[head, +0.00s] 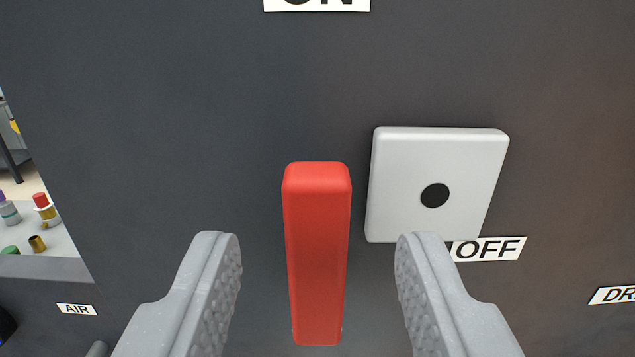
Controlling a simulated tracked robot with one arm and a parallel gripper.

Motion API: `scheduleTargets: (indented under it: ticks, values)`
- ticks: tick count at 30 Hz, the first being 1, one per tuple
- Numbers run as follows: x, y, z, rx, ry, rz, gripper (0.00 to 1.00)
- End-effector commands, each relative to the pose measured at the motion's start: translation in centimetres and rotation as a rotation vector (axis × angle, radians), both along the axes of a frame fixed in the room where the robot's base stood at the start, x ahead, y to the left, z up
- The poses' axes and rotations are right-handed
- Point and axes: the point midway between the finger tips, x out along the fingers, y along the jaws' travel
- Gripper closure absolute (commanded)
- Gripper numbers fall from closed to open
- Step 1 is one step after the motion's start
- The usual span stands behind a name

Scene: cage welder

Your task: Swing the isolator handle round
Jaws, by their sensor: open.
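The red isolator handle (317,255) stands out from a dark panel, long side upright in the picture, at the middle of the head view. My gripper (318,240) is open, with one grey finger to the left of the handle and one to the right. Both fingers show a clear gap from the handle. An ON label (317,5), cut off by the top edge, is above the handle. An OFF label (495,249) is to its right, partly hidden by a white box and my right finger. The handle's mount is not clearly visible.
A white square box (437,185) with a black round spot sits on the panel (190,130) close to the handle's right. Through an opening at left, a light surface (50,244) holds several coloured parts.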

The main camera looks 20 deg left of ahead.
Motion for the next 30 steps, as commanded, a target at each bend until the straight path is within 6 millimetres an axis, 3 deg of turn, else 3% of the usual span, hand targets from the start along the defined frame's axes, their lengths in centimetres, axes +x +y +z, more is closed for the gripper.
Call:
scheduleTargets:
  ticks: [7,18,19,23,30]
  values:
    - [1.8,0.6,0.2,0.001,-0.003,0.001,0.58]
    - [2.2,0.7,0.1,0.001,-0.002,0.0,0.58]
    - [2.2,0.7,0.1,0.001,-0.002,0.0,0.61]
    - [2.2,0.7,0.1,0.001,-0.002,0.001,0.97]
    - [2.2,0.7,0.1,0.006,0.001,0.001,1.0]
